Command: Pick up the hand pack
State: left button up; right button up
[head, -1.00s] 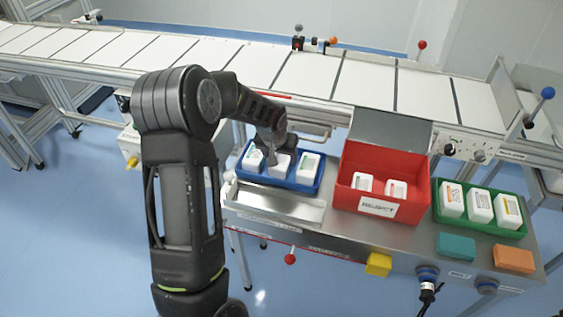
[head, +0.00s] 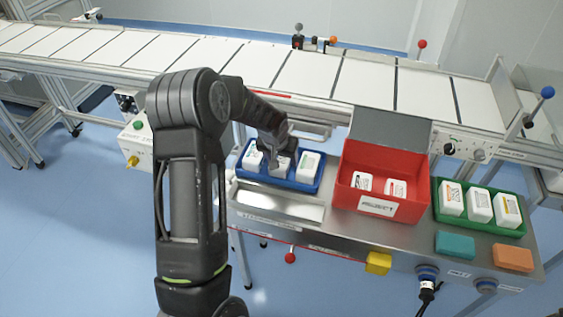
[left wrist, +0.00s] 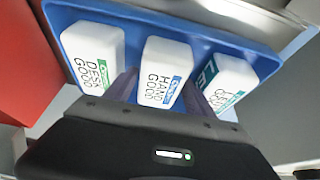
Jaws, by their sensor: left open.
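The hand pack (left wrist: 165,70) is a white block with a blue label marked HAND GOOD. It is the middle of three white packs in the blue tray (left wrist: 240,45). In the head view the hand pack (head: 280,171) is partly hidden under my left gripper (head: 279,161). In the left wrist view my left gripper (left wrist: 160,92) is open, with one finger on each side of the hand pack's near end. Whether the fingers touch it I cannot tell. My right gripper is not in view.
A DESK pack (left wrist: 92,58) and a third pack (left wrist: 218,82) flank the hand pack closely. The red reject bin (head: 412,207) and the green tray (head: 480,229) stand to the right. A conveyor (head: 305,80) runs behind.

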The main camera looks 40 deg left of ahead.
pick_arm(q)
jog(key=shift+f+b, duration=0.25)
jog(key=shift+b, duration=0.1)
dwell(0.5)
jog(key=c, duration=1.3)
jog(key=shift+o, duration=0.2)
jog(key=shift+r, duration=0.15)
jog(key=shift+w+r+p, duration=0.1)
jog(key=shift+r+p, duration=0.3)
jog(key=shift+r, duration=0.15)
notch_tip(320, 180, up, 9)
jog(key=shift+r, duration=0.1)
